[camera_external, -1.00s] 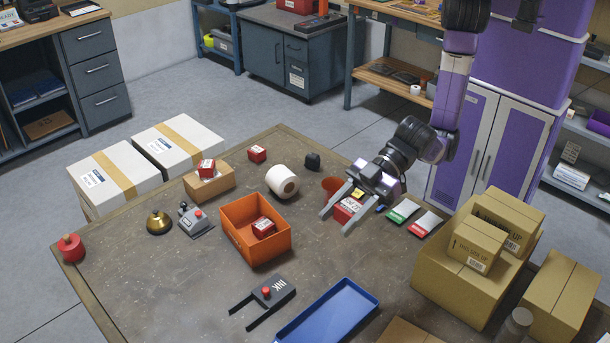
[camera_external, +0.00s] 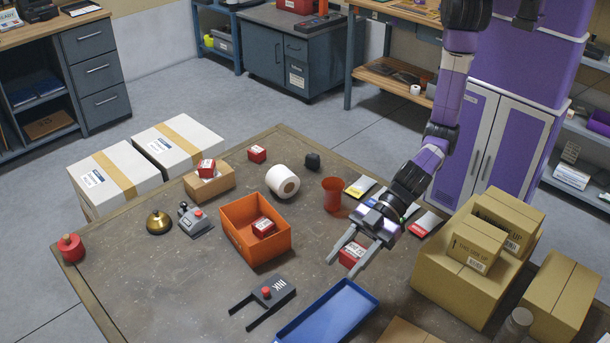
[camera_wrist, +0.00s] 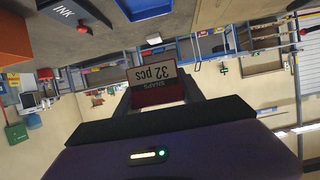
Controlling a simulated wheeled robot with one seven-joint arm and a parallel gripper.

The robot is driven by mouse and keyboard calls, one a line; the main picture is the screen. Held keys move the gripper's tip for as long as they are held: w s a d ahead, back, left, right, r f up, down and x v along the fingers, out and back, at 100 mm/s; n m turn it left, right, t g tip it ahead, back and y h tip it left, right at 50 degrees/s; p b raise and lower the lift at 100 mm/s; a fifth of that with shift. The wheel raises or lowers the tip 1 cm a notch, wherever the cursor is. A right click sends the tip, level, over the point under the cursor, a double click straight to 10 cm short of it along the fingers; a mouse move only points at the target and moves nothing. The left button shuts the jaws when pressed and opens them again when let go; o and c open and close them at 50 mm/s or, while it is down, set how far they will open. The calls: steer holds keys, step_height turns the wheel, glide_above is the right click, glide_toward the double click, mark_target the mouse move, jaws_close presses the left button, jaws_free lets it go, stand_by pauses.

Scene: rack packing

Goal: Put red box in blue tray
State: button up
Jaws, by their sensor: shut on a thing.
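My gripper (camera_external: 350,256) is shut on a red box (camera_external: 352,254) with a white label and holds it between its two fingers, above the table. In the wrist view the held red box (camera_wrist: 155,84) shows its label, upside down. The blue tray (camera_external: 328,313) lies at the table's front, below and a little left of my gripper, and its visible inside is empty. Part of the blue tray also shows at the top of the wrist view (camera_wrist: 143,8). Other red boxes are an upright one in the orange bin (camera_external: 263,228), one on a small carton (camera_external: 206,168) and one on the table (camera_external: 257,154).
The orange bin (camera_external: 238,246) stands left of my gripper. A black INK holder (camera_external: 264,296) lies left of the tray. Large cartons (camera_external: 455,285) stand on the right. A white roll (camera_external: 282,181) and an orange cup (camera_external: 332,194) stand behind.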

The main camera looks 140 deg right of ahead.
glide_above(341, 312)
step_height(341, 312, down, 13)
steer(key=shift+f+b, duration=0.1)
steer(key=shift+b, duration=0.2)
steer(key=shift+a+f+b, duration=0.1)
steer(key=shift+f+b, duration=0.35)
steer(key=shift+f, duration=1.45)
steer(key=shift+f, duration=0.2)
steer(key=o, duration=1.4)
steer(key=shift+o, duration=0.2)
steer(key=shift+r, duration=0.2)
steer(key=b+v, duration=0.1)
steer(key=v, duration=1.1)
steer(key=shift+b, duration=0.3)
